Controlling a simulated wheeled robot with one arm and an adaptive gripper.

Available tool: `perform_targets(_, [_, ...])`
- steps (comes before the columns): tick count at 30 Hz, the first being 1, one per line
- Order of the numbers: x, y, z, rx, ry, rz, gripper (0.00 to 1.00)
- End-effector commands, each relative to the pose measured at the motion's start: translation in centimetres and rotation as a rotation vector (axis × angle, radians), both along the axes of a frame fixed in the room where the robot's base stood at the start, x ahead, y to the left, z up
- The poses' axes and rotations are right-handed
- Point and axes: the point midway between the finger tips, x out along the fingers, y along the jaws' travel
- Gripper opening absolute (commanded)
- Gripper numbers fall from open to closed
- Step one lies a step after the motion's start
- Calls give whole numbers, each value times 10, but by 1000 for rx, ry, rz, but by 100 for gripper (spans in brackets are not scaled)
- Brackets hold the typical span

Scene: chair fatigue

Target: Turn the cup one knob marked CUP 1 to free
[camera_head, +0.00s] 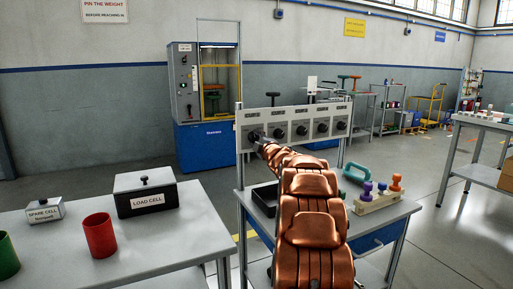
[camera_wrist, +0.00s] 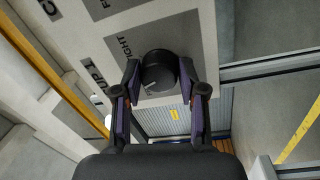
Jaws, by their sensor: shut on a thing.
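The knob (camera_wrist: 158,72) is round and black on a pale panel. In the wrist view the label beside it reads "UP 1", partly hidden, with part of "TIGHT" and a cut-off label starting with F nearby. A small white mark shows at its lower left edge. My gripper (camera_wrist: 160,82) has one finger on each side of the knob and is shut on it. In the head view my copper arm reaches the left end of the knob panel (camera_head: 266,117), and my gripper (camera_head: 256,138) mostly hides the leftmost knob.
Several more black knobs (camera_head: 301,130) sit to the right on the panel. Below on the bench are a dark tray (camera_head: 263,198), a teal handle (camera_head: 357,174) and a block with coloured pegs (camera_head: 377,201). A left table holds a red cup (camera_head: 99,235) and LOAD CELL box (camera_head: 146,195).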

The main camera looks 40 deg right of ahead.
Motion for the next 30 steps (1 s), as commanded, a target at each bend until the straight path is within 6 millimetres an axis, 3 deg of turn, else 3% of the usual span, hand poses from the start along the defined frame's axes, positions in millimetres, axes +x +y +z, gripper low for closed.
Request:
perform_targets(15, [-1,-1,-2,-360,127,-1,6])
perform_targets(30, [0,-1,0,-450,158,-1,6])
